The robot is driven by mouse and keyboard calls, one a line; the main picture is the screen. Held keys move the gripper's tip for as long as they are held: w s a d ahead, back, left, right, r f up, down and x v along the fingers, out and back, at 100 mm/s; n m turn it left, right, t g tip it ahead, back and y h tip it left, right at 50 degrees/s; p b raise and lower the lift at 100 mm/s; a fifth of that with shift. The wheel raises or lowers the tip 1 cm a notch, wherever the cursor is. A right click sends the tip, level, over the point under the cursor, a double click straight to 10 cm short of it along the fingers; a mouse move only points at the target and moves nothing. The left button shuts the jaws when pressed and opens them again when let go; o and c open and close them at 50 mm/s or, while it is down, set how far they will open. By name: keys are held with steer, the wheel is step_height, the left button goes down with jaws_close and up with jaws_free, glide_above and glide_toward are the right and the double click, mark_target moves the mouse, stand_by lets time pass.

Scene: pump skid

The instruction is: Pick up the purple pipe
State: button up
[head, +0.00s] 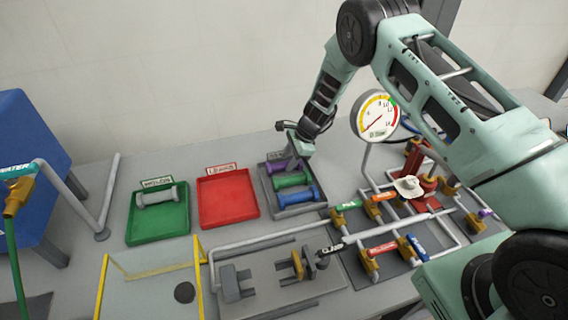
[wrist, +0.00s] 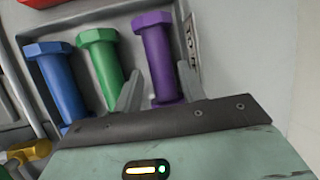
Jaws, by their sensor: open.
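The purple pipe (wrist: 157,58) lies in the grey tray (wrist: 113,27), beside the green pipe (wrist: 104,65) and the blue pipe (wrist: 56,80). It has a hexagonal end. In the head view the purple pipe (head: 278,166) is partly covered by my gripper (head: 299,150), which is over the tray's back edge. In the wrist view my gripper's (wrist: 158,90) two fingers are apart, one on each side of the purple pipe. The jaws are open. The pipe's near end is hidden behind the gripper body. I cannot tell whether the fingers touch it.
A green tray (head: 157,232) with a grey pipe (head: 156,196) and an empty red tray (head: 228,201) stand to the left. A pressure gauge (head: 377,115) rises right of the grey tray. Pipework with coloured valve handles fills the front right.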

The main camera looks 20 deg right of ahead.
mark_target(284, 166)
steer(key=shift+p+x, duration=0.5)
steer(key=shift+x, duration=1)
jaws_close()
steer(key=shift+r, duration=0.1)
